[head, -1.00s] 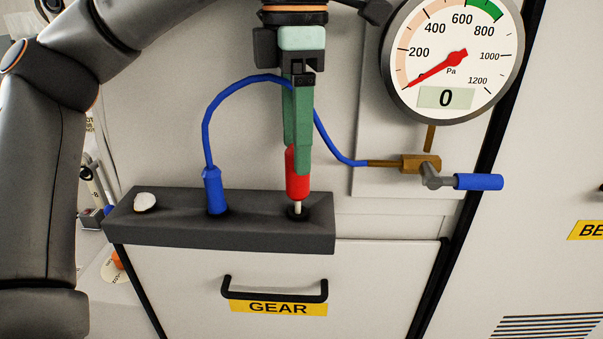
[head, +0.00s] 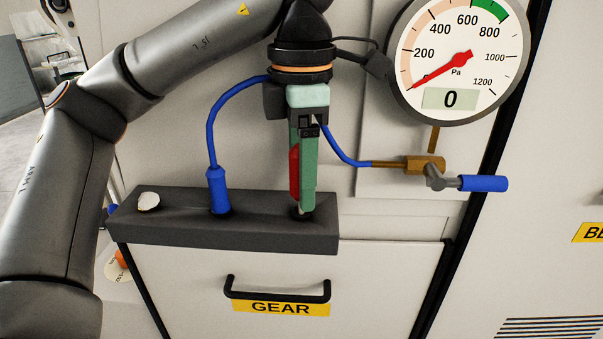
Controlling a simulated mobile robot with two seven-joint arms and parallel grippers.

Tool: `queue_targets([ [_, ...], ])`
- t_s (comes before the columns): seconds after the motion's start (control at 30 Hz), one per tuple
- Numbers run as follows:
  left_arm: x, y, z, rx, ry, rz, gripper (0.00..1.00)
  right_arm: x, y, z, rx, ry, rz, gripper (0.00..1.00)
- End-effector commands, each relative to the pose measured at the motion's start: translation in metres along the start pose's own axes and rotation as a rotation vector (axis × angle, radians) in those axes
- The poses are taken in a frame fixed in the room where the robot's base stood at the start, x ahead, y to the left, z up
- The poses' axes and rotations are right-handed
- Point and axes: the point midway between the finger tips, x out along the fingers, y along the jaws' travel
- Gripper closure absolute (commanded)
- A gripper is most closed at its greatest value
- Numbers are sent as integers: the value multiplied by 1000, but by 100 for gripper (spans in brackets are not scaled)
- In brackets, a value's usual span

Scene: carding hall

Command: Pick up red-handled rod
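The red-handled rod (head: 294,172) stands upright at the right end of a dark grey block. Only a strip of its red handle shows, left of the green finger. My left gripper (head: 306,207) points straight down over the rod, its fingertips low near the block's top. The near finger covers most of the handle and the lower rod. The fingers line up one behind the other, so whether they are closed on the handle cannot be seen. My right gripper is not in view.
The dark grey block (head: 170,229) also holds a blue plug (head: 218,190) with a looping blue hose and a whitish lump (head: 149,201). A pressure gauge (head: 450,98) reading 0 and a blue-handled valve (head: 482,183) are at right. A GEAR drawer handle (head: 277,295) is below.

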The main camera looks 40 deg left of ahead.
Motion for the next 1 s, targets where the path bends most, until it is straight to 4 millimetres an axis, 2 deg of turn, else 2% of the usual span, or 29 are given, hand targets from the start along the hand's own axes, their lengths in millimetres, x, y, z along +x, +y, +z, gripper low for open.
queue_targets([
  [0.07, 0, 0, 0, 0, 0, 0, 45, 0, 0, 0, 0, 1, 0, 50],
  [0.57, 0, 0, 0, 1, 0, 0, 100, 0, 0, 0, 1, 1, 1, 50],
  [1.0, -1, 0, 0, 1, 0, 0, 100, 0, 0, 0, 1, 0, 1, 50],
])
